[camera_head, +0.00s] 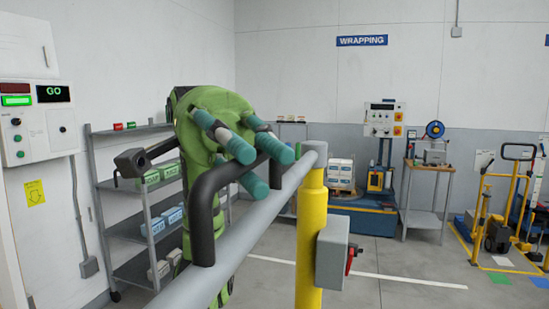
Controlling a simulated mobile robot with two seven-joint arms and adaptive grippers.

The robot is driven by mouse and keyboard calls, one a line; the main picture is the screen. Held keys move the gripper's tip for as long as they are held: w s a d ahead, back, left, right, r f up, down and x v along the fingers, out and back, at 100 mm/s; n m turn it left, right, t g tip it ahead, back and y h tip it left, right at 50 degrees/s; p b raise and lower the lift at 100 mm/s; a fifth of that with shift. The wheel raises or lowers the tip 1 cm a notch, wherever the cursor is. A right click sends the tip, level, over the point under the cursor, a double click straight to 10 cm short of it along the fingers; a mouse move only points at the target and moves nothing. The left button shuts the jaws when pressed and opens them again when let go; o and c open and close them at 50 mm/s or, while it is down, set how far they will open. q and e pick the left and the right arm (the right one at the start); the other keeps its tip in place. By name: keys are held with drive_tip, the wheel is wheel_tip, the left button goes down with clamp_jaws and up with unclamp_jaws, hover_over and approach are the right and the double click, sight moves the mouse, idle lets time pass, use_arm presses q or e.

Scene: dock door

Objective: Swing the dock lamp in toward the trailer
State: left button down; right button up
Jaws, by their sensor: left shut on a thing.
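The dock lamp's long grey arm (258,222) runs from the top of a yellow post (311,235) toward me and the lower left. A bent black handle (203,215) rises from this arm. My left gripper (262,160), green with teal fingers, is shut on the upper part of the handle, close to the post. Its fingers partly cover the handle. A dark square-ended piece (130,162) shows left of my green arm; I cannot tell whether it belongs to the lamp. No lamp head or trailer can be made out. My right gripper is out of view.
A grey box with a red lever (332,252) is fixed to the post. A shelf rack (128,232) with boxes stands behind my arm, beside a wall control panel (34,122) reading GO. A wrapping machine (362,212) stands farther back. Open floor (410,275) lies right of the post.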

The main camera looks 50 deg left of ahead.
use_arm(q)
drive_tip(key=shift+s, duration=0.1)
drive_tip(key=shift+a, duration=0.1)
drive_tip(key=c, duration=1.2)
unclamp_jaws()
drive_tip(key=shift+o, duration=0.5)
drive_tip(key=shift+s+a, duration=0.2)
drive_tip(key=shift+a, duration=0.1)
drive_tip(key=shift+d, duration=0.1)
drive_tip(key=shift+w+a+r, duration=0.15)
drive_tip(key=shift+w+a, duration=0.15)
drive_tip(key=shift+a, duration=0.15)
drive_tip(key=v, duration=1.1)
drive_tip(key=shift+s+a, duration=0.15)
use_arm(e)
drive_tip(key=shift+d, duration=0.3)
